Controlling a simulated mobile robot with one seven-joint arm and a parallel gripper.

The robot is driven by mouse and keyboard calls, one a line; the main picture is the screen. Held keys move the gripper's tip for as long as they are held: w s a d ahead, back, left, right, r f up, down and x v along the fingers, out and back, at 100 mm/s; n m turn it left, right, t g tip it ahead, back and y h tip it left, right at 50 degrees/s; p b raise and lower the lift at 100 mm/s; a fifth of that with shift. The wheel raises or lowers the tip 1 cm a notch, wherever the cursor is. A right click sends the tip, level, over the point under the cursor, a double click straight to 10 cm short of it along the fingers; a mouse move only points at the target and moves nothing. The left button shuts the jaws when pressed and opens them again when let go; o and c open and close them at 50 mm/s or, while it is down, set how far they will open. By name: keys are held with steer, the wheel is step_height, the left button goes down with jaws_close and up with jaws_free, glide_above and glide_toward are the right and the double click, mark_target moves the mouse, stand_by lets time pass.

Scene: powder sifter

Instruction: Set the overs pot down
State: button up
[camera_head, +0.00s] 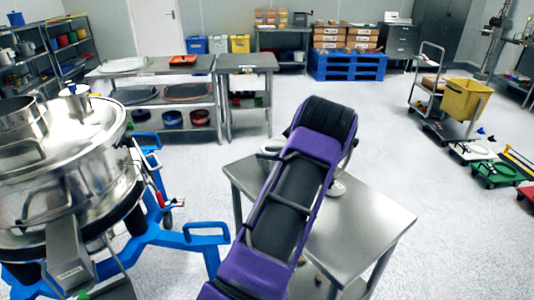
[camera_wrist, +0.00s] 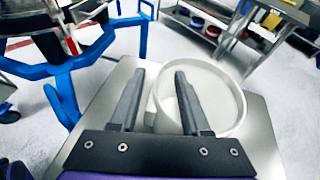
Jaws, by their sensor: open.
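The overs pot (camera_wrist: 241,112) is a round, pale, open vessel and looks empty. It appears to stand upright on the small steel table (camera_wrist: 262,150). In the wrist view my gripper (camera_wrist: 160,72) is open, with one dark finger to the left of the pot's wall and the other over its inside, so the wall lies between them. I cannot tell if either finger touches it. In the head view my purple and black arm covers most of the pot and the gripper; only pale parts of the pot (camera_head: 338,188) show beside the arm.
The steel sifter (camera_head: 75,165) on its blue frame (camera_head: 150,235) stands left of the table (camera_head: 375,222). The table's right side is bare. Steel benches (camera_head: 160,68) with trays and bowls stand behind. A yellow bin (camera_head: 463,100) on a trolley and coloured dollies are at right.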

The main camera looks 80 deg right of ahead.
steer(key=v, duration=1.2)
